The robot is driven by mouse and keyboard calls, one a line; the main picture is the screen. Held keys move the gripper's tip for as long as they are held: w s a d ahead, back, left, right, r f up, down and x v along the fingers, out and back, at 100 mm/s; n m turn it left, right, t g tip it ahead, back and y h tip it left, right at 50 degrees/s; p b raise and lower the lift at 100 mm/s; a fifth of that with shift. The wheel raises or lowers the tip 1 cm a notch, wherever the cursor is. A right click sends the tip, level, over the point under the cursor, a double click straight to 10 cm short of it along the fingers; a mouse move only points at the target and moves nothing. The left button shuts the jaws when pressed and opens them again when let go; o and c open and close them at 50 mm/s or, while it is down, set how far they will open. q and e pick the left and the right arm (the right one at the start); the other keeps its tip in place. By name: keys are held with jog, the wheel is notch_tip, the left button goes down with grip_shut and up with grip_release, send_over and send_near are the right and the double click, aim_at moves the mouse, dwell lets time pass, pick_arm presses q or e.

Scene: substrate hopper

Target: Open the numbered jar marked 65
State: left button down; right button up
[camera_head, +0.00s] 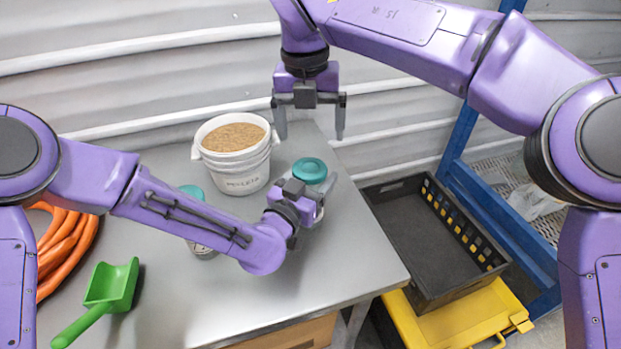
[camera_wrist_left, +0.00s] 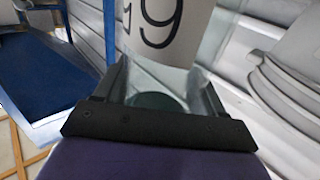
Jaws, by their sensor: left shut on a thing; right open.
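A jar with a teal lid (camera_head: 310,171) stands near the table's right side. My left gripper (camera_head: 319,198) is shut on this jar below its lid, coming from the left. The left wrist view shows the jar's pale label (camera_wrist_left: 165,30) between the fingers. One digit looks like a 9 as pictured, beside a cut-off one; that view may be upside down, so I cannot read the whole number. My right gripper (camera_head: 310,133) is open and empty above the lid, fingers pointing down. A second jar with a teal lid (camera_head: 191,190) is mostly hidden behind my left arm.
A white bucket (camera_head: 240,177) of brown grainy material stands left of the held jar. A green scoop (camera_head: 110,286) and an orange hose (camera_head: 68,248) lie at the left. A black crate (camera_head: 440,292) sits on a yellow box beyond the table's right edge. The front table surface is clear.

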jog(key=w+d+r+n+t+h, duration=0.1)
jog(key=w+r+n+t, duration=0.1)
jog(key=w+r+t, duration=0.4)
jog(key=w+r+n+t+h, duration=0.1)
jog(key=w+r+t, duration=0.3)
jog(key=w, duration=0.5)
jog(key=w+a+r+n+t+y, duration=0.1)
jog(key=a+r+n+t+y, duration=0.5)
jog(key=a+r+n+y, duration=0.45)
jog(key=s+a+f+n+g+y, duration=0.4)
jog(key=a+n+g, duration=0.1)
jog(key=n, duration=0.3)
jog(key=n+g+h, duration=0.6)
jog(key=g+h, duration=0.5)
jog(key=g, duration=0.1)
send_over(309, 167)
jog(key=f, duration=1.7)
jog(key=shift+a+f, duration=0.2)
jog(key=shift+f, duration=0.05)
jog(key=shift+d+h, duration=0.3)
jog(key=shift+h, duration=0.05)
jog(key=shift+m, duration=0.25)
notch_tip(309, 167, down, 8)
jog(key=shift+a+f, duration=0.1)
